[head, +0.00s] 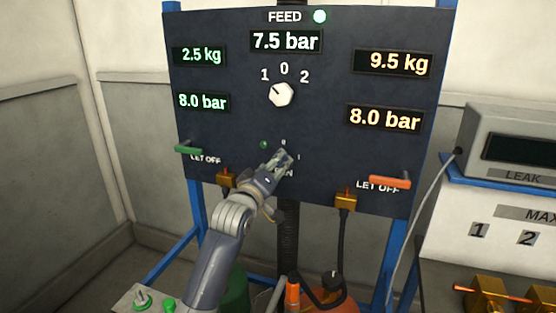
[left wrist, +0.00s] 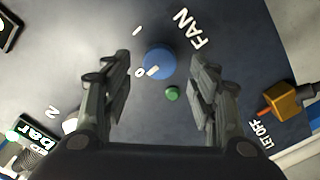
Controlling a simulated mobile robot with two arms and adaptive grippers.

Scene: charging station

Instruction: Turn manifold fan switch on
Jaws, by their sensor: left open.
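The fan switch (left wrist: 160,62) is a round blue knob on the dark panel, under the word FAN in the left wrist view. Its white mark points toward the 0 label; the 1 label is farther round. My left gripper (left wrist: 160,88) is open, with its two fingers on either side of the knob in that view and nothing held. I cannot tell whether they touch it. In the head view my left gripper (head: 284,160) is at the lower middle of the panel and hides the knob. A small green light (left wrist: 172,93) is beside the knob. My right gripper is not seen.
The panel (head: 225,130) carries a white feed selector (head: 281,94) above, a green lever (head: 188,149) at left and an orange lever (head: 390,182) at right. Brass valves (head: 345,201) hang at its lower edge. A leak tester (head: 515,145) stands at right.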

